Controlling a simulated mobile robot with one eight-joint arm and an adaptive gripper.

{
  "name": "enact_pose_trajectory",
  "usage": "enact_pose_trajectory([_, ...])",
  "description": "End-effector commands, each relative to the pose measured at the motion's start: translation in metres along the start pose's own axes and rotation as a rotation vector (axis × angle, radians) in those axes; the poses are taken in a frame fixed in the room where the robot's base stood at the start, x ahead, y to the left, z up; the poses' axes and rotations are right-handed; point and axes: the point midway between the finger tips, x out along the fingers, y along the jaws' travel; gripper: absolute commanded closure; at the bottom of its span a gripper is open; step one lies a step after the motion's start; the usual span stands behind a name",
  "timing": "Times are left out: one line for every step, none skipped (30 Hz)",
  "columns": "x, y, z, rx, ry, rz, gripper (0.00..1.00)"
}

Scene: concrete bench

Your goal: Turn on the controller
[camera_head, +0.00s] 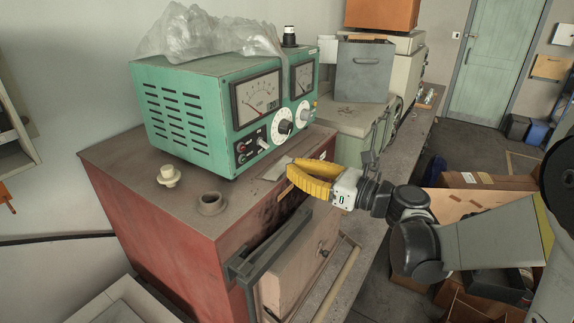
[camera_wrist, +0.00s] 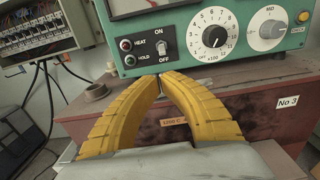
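The controller is a teal metal box (camera_head: 185,105) with two dial meters on its front, standing on a red cabinet. In the wrist view, its front panel (camera_wrist: 130,45) has a small switch (camera_wrist: 164,47) between the labels ON and OFF. I cannot tell which way the switch is set. HEAT and HOLD buttons are left of it, and a large numbered dial (camera_wrist: 214,37) is right of it. My gripper (camera_head: 290,170) has yellow ribbed fingers, with tips (camera_wrist: 160,76) together and nothing between them. The tips are just below the switch in the wrist view, in front of the panel.
Crumpled clear plastic (camera_head: 205,38) lies on the controller. A cream knob (camera_head: 168,176) and a grey ring (camera_head: 210,203) sit on the red cabinet top (camera_head: 120,160). A grey bin (camera_head: 363,72) stands behind. The cabinet's dark handle bar (camera_head: 270,245) projects below my gripper.

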Motion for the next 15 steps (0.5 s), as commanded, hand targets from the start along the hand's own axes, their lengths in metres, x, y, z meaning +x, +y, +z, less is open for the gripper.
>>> enact_pose_trajectory([0.010, 0.001, 0.000, 0.000, 0.000, 0.003, 1.00])
enact_pose_trajectory([0.016, 0.001, 0.000, 0.000, 0.000, 0.005, 1.00])
enact_pose_trajectory([0.023, 0.001, 0.000, 0.000, 0.000, 0.004, 1.00])
enact_pose_trajectory([0.029, 0.002, 0.000, 0.000, 0.000, 0.005, 1.00])
enact_pose_trajectory([0.035, 0.002, 0.000, -0.001, 0.000, 0.004, 1.00])
enact_pose_trajectory([0.042, 0.001, 0.000, -0.001, 0.000, 0.004, 1.00])
enact_pose_trajectory([0.047, 0.001, 0.000, -0.001, 0.000, 0.004, 1.00])
enact_pose_trajectory([0.052, 0.001, 0.000, -0.001, 0.000, 0.003, 1.00])
enact_pose_trajectory([0.059, 0.001, 0.000, -0.001, 0.000, 0.003, 1.00])
enact_pose_trajectory([0.063, 0.001, 0.000, -0.001, 0.000, 0.003, 1.00])
enact_pose_trajectory([0.066, 0.001, 0.000, -0.001, 0.000, 0.002, 1.00])
enact_pose_trajectory([0.071, 0.001, 0.000, -0.001, 0.000, 0.002, 1.00])
enact_pose_trajectory([0.074, 0.001, 0.000, -0.001, 0.000, 0.002, 1.00])
enact_pose_trajectory([0.076, 0.001, 0.000, -0.001, 0.000, 0.002, 1.00])
enact_pose_trajectory([0.078, 0.001, 0.000, -0.001, 0.000, 0.001, 1.00])
